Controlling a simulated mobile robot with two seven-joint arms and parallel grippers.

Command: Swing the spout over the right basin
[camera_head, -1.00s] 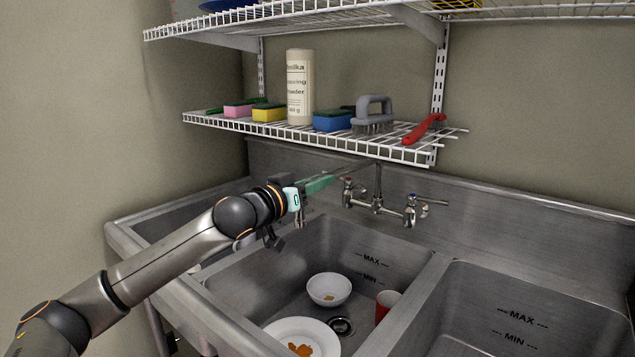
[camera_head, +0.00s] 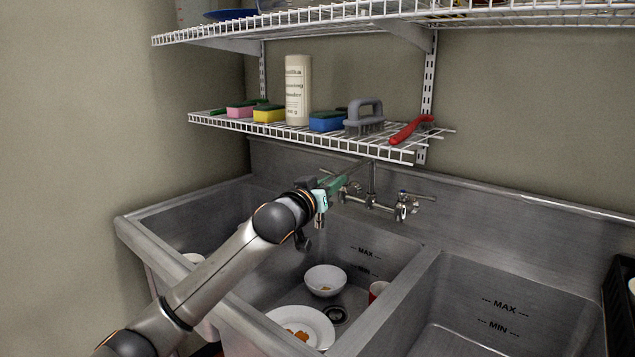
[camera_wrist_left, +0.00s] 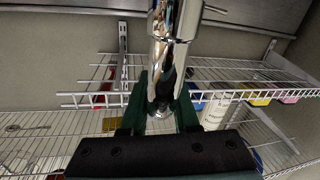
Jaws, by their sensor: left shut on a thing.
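The metal spout (camera_head: 357,169) comes from the wall tap (camera_head: 372,201) behind the sink and points left and forward, over the middle basin (camera_head: 372,247). My left gripper (camera_head: 338,184) has its green fingers shut on the spout. In the left wrist view the shiny spout tube (camera_wrist_left: 176,30) runs down between the two green fingers (camera_wrist_left: 160,106). The right basin (camera_head: 500,312) is empty where it shows, and the spout is not above it. My right gripper is not in view.
The middle basin holds a white bowl (camera_head: 325,279), a plate with food scraps (camera_head: 302,322) and a red cup (camera_head: 377,290). A wire shelf (camera_head: 290,131) with sponges, a powder can (camera_head: 298,92) and brushes hangs above the tap. A black rack (camera_head: 622,300) stands at far right.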

